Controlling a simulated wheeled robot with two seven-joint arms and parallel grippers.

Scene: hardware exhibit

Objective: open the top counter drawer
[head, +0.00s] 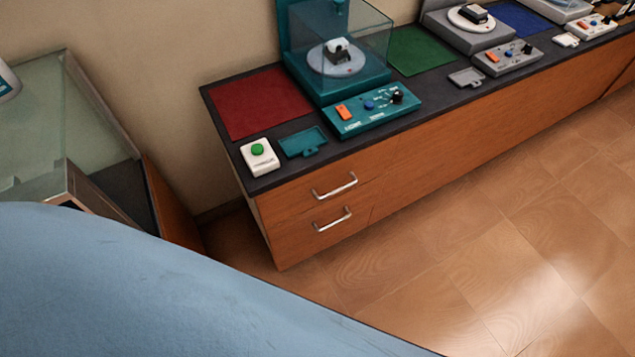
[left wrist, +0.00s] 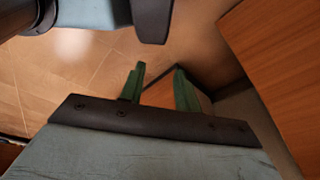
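The counter (head: 420,148) has a dark top and a wood front in the head view. Its top drawer (head: 290,197) is closed, flush with the front, with a silver bar handle (head: 334,187). A second drawer (head: 293,232) below it is also closed, with a similar handle (head: 333,219). My left gripper (left wrist: 159,88) shows only in the left wrist view, its two green fingers apart with nothing between them. A wood panel (left wrist: 285,60) stands to its right there. I cannot tell how far it is from the handles. My right gripper is in neither view.
A glass case (head: 60,130) stands at the left. On the counter are a teal turntable unit (head: 340,90), a control box (head: 372,110), and a white green-button box (head: 259,157). Tiled floor (head: 480,260) in front of the drawers is clear. My blue body part covers the lower left.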

